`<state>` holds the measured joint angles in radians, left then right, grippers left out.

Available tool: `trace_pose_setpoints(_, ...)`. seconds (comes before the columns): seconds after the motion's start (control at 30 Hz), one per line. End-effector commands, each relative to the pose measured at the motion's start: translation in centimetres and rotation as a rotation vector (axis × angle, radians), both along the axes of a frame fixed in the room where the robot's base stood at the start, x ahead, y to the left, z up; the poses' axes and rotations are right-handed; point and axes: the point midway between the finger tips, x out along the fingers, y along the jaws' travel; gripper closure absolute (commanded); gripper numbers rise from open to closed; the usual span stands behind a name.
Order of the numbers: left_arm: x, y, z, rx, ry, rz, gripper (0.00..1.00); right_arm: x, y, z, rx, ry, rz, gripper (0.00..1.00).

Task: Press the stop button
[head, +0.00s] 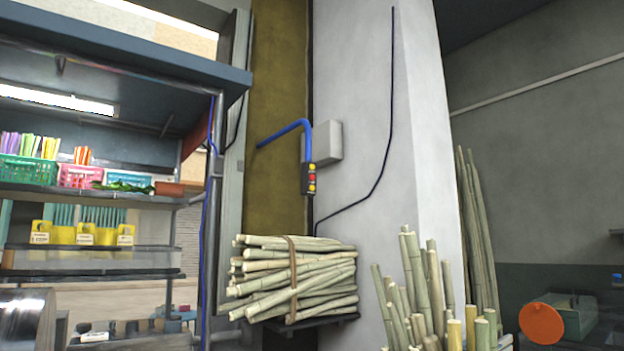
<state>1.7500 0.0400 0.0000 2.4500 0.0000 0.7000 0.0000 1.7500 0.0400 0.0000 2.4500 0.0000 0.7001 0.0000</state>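A small dark control box (309,179) hangs at the end of a bent blue tube (290,131), in front of the white pillar near the middle of the head view. Its face carries a red button (312,177) between two yellow ones. No label on the buttons can be read at this size. Neither of my grippers shows in the view, so nothing of mine is near the box.
A strapped bundle of sugarcane (290,277) lies on a support below the box. Upright canes (427,290) stand to its right. A shelf unit (95,192) with baskets fills the left. An orange disc (541,323) is at lower right.

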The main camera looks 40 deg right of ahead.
Motion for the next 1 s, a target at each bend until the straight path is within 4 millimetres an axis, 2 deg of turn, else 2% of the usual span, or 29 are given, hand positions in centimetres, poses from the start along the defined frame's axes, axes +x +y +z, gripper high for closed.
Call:
trace_pose_setpoints(0.03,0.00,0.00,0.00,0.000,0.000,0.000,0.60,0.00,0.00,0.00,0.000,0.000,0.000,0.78)
trace_pose_setpoints(0.13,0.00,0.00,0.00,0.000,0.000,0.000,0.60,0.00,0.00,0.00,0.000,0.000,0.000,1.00)
trace_pose_setpoints(1.0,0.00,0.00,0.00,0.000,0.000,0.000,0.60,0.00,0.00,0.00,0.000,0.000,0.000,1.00)
